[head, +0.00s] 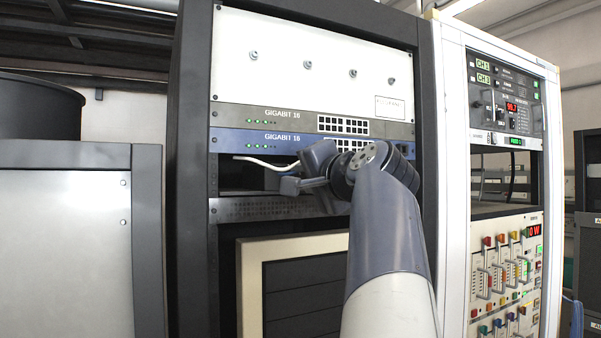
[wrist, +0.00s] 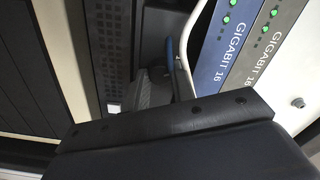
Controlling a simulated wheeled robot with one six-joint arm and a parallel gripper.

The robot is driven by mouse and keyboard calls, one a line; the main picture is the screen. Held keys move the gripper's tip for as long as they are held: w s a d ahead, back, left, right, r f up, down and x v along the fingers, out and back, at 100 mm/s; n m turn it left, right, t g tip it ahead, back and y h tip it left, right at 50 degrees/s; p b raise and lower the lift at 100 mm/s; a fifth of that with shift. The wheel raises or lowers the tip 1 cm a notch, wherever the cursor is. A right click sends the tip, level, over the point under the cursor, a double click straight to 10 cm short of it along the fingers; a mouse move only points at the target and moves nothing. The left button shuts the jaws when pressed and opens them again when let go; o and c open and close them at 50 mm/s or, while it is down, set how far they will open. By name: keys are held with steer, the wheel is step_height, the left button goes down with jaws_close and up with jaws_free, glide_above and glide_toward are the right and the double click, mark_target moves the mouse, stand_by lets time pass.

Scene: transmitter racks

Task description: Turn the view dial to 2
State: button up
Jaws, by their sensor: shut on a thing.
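My gripper (head: 296,170) is at the opening below the blue GIGABIT 16 unit in the dark rack. It looks shut on a white cable (head: 262,163), which runs in from the left to the fingers. The cable (wrist: 185,65) also shows in the wrist view, beside a grey ridged finger (wrist: 150,92). The contact itself is hidden by my wrist. No dial marked view can be made out in either view. Small controls and a red display sit on the panel (head: 508,105) of the right rack, too small to read.
The blue GIGABIT 16 unit (head: 232,138) and a grey one (head: 232,116) with green lights are just above my gripper. A perforated dark shelf (head: 265,208) is just below. The white rack (head: 453,190) stands to the right, with coloured buttons lower down.

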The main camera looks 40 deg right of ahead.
steer(key=m, duration=1.3)
stand_by(0.6)
steer(key=o, duration=1)
steer(key=b+v, duration=0.2)
steer(key=v, duration=0.9)
steer(key=shift+b, duration=0.4)
steer(key=shift+w+d, duration=0.1)
steer(key=shift+w, duration=0.1)
